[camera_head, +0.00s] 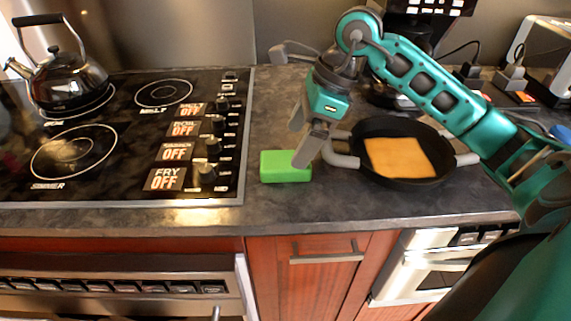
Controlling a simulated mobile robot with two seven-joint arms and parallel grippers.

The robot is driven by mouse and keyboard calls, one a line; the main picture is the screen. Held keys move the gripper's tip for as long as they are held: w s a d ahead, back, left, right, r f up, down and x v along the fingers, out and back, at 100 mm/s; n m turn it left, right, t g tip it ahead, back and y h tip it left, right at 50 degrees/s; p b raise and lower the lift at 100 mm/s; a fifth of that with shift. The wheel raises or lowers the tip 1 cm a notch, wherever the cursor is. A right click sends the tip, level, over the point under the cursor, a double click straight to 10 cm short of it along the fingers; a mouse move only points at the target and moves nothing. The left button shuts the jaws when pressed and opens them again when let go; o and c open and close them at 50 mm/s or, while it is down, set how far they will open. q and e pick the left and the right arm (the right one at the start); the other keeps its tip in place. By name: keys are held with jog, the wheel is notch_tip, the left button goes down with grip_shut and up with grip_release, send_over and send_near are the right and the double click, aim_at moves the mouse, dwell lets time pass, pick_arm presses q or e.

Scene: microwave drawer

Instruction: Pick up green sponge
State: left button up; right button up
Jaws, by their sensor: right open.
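The green sponge (283,167) lies flat on the dark countertop, between the stove and the black pan. My right gripper (304,150) points down at the sponge's right end. Its fingers overlap the sponge's right edge in the camera_head view and partly hide it. It is open, and I cannot tell whether a finger touches the sponge. My left gripper is not in view.
A black pan (376,128) with an orange-yellow slab (398,157) in it stands just right of the gripper. The stove (150,140) with a black kettle (68,82) is at left. Bare counter (330,205) lies in front of the sponge.

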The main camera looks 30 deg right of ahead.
aim_at(288, 159)
jog(key=x, duration=0.5)
jog(key=shift+a, duration=0.1)
jog(key=shift+f, duration=0.15)
jog(key=shift+f, duration=0.25)
dwell(0.3)
jog(key=shift+c, duration=0.4)
jog(key=c, duration=1)
jog(key=shift+c, duration=0.2)
jog(key=shift+r, duration=0.1)
